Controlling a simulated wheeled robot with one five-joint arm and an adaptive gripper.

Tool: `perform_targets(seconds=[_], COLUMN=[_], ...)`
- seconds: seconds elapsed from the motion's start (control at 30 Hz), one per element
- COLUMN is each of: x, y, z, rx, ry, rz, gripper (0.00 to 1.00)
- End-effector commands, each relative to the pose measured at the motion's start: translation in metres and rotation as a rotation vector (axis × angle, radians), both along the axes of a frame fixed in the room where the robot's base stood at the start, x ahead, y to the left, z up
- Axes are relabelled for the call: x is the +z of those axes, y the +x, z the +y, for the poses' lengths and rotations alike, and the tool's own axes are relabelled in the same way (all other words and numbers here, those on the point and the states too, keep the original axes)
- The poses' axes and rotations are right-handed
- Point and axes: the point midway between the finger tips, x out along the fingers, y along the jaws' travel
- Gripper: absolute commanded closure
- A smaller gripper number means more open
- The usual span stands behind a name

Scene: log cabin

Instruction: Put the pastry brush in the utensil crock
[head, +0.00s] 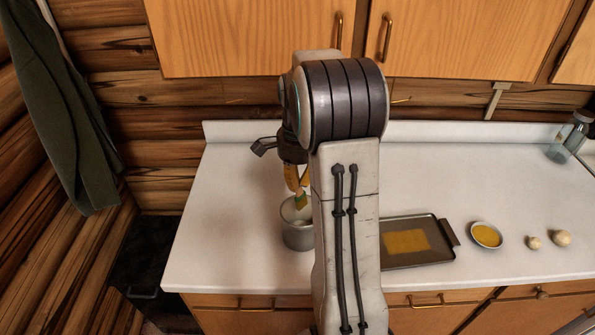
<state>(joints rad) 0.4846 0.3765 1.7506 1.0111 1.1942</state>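My gripper (298,188) points down over the crock's opening, partly hidden by my arm. Its orange-yellow fingers appear closed on a small green and yellow thing, which looks like the pastry brush (301,201). The brush's lower end is at or just above the crock's mouth. I cannot tell how far inside it is. Most of the brush is hidden.
A dark baking tray (440,259) with a yellow sheet lies right of my arm. Cabinets (470,40) hang above. The counter left of the crock is clear.

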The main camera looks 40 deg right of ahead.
Motion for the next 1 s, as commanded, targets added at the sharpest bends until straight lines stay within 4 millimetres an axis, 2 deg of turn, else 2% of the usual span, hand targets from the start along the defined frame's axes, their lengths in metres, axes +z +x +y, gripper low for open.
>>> perform_targets(seconds=[0.03,0.6,1.0], x=[-0.010,-0.070,-0.095], y=[0.000,0.000,0.000], z=[0.000,0.000,0.000], rx=[0.000,0.000,0.000], ry=[0.000,0.000,0.000], rz=[0.000,0.000,-0.001], gripper=[1.00,1.00,1.00])
